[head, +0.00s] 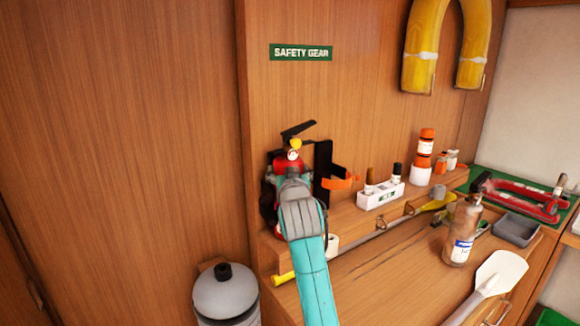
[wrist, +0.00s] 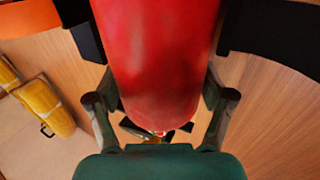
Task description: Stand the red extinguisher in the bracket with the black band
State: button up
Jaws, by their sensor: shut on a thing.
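The red extinguisher (head: 284,163) is upright in front of the wooden back panel, its black lever (head: 298,129) on top. My gripper (head: 287,182) is shut on its body; the wrist view shows the red cylinder (wrist: 160,60) between both fingers (wrist: 160,92). Black bracket parts (head: 270,157) show beside the extinguisher, and a wide black strip, seemingly the black band (wrist: 272,38), lies right of it in the wrist view. The orange band (head: 341,182) is to the right in the head view, beside a black upright plate (head: 322,168). My gripper hides the extinguisher's lower body, and I cannot tell whether it is seated.
A white box (head: 380,196) with small bottles and an orange-capped container (head: 424,155) stand on the ledge to the right. A brown bottle (head: 462,232) and a white paddle (head: 492,282) are on the bench. A grey cylinder (head: 225,296) stands at lower left.

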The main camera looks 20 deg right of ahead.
jog(key=shift+s+r, duration=0.1)
jog(key=shift+r, duration=0.05)
jog(key=o, duration=1.7)
jog(key=shift+f, duration=0.25)
jog(key=shift+r, duration=0.1)
